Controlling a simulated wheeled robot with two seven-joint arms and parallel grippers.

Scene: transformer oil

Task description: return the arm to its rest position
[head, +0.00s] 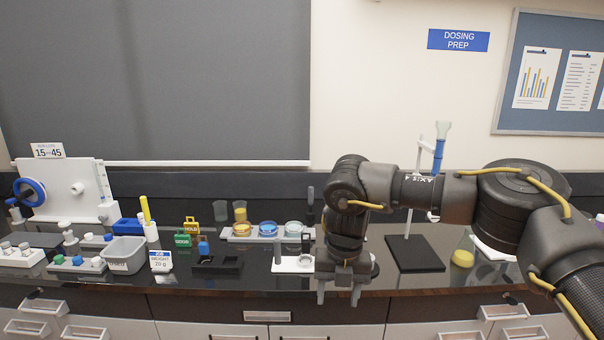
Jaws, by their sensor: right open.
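My right arm (420,195) comes in from the right edge, and its forearm reaches level across the right half of the counter. Its wrist bends down, and the right gripper (339,294) points downward at the counter's front edge. The two fingers are apart with nothing between them. The gripper is just right of a small white stand (291,264) and hides part of the counter behind it. My left gripper does not show.
A burette stand (414,254) with a blue-marked tube is behind my forearm. A tray of dishes (239,236) stands left of the wrist. A grey bin (125,256), small bottles and a white panel device (62,192) crowd the left. Drawer handles (267,316) line the front.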

